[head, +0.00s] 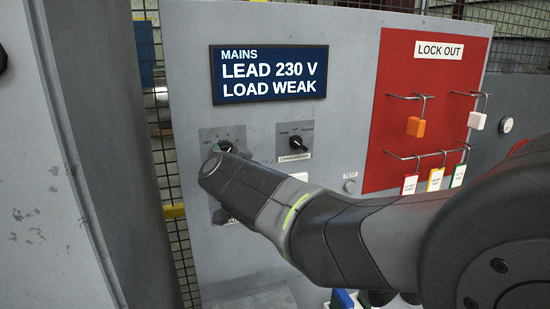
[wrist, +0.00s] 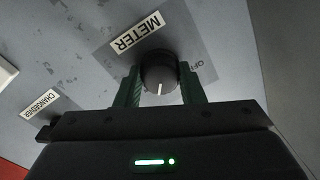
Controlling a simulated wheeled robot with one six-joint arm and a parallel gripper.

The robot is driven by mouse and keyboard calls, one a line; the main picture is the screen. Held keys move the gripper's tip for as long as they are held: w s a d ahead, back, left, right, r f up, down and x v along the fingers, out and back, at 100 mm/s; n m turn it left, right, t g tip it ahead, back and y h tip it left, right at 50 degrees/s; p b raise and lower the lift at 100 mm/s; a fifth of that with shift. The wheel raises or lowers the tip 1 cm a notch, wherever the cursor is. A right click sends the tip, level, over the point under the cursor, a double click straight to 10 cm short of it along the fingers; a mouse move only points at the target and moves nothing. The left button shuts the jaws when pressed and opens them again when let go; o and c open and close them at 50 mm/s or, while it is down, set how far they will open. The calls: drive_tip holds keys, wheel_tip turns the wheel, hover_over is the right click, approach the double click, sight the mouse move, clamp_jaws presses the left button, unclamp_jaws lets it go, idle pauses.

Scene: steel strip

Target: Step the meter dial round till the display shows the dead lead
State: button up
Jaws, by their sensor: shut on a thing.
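The meter dial (wrist: 157,68) is a round black knob on a grey plate labelled METER in the wrist view. Its white pointer line points down in that picture, and an OFF mark shows to its right. My gripper (wrist: 161,92) is shut on the dial, one green finger on each side. In the head view my wrist covers most of the dial and the fingers. The display (head: 269,75) above is dark blue and reads MAINS, LEAD 230 V, LOAD WEAK.
The changeover switch (head: 299,143) is just right of the meter dial, with a TEST button (head: 349,186) lower right. A red lock-out board (head: 398,110) holds hooks with tags and padlocks. Another dark knob (head: 222,215) shows partly below my wrist. A grey cabinet (head: 50,200) stands close on the left.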

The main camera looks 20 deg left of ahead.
drive_tip(key=shift+m+b, duration=0.6)
drive_tip(key=shift+m, duration=1.4)
drive_tip(key=o, duration=1)
drive_tip(key=p+v, duration=0.3)
drive_tip(key=v, duration=1)
drive_tip(key=shift+s+d+p, duration=0.25)
drive_tip(key=shift+s+p, duration=0.05)
drive_tip(key=shift+w+a+f, duration=0.1)
